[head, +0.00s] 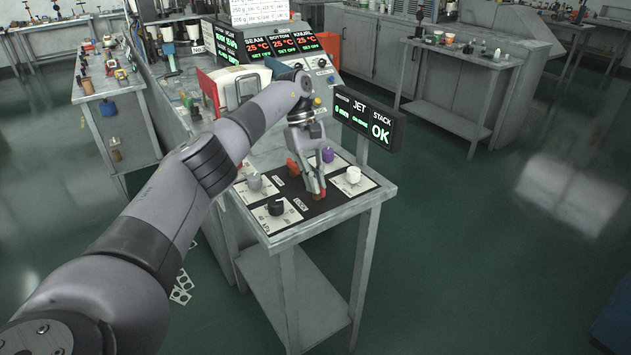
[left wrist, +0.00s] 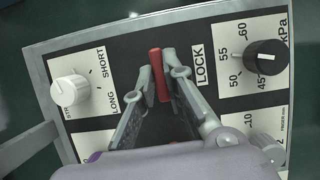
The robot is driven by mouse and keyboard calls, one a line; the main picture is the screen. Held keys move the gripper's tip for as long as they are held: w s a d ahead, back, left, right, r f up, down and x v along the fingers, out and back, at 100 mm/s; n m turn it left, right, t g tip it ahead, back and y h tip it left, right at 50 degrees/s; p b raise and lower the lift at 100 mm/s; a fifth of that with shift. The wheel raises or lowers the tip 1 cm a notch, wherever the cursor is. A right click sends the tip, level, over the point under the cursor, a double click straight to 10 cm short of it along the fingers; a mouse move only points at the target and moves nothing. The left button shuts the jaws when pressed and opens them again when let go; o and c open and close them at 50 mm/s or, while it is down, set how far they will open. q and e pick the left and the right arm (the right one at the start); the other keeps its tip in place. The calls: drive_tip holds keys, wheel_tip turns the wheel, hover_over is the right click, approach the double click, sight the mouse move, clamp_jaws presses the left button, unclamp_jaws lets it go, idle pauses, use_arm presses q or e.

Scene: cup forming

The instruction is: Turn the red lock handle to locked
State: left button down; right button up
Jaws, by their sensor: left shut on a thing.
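The red lock handle (left wrist: 158,60) stands on the black panel beside the printed word LOCK (left wrist: 199,66) in the left wrist view. It is a narrow bar, roughly upright in that picture. My left gripper (left wrist: 161,72) is shut on it, one fingertip on each side. In the head view my left gripper (head: 318,193) reaches down onto the control panel (head: 292,230), and only a small red-brown part of the handle (head: 319,197) shows between the fingertips. The lower part of the handle is hard to make out. My right gripper is in neither view.
Knobs surround the handle: black (head: 276,207), white (head: 353,175), grey (head: 254,181) and purple (head: 327,155). A display (head: 368,120) reading JET, STACK, OK stands behind the panel. A machine with red temperature readouts (head: 283,45) is further back. The floor to the right is open.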

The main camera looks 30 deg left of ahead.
use_arm(q)
drive_tip(key=shift+r+m, duration=0.1)
drive_tip(key=shift+m, duration=0.2)
drive_tip(key=c, duration=1.7)
unclamp_jaws()
drive_tip(key=shift+o, duration=0.2)
wheel_tip(320, 180, up, 10)
drive_tip(key=shift+w, duration=0.1)
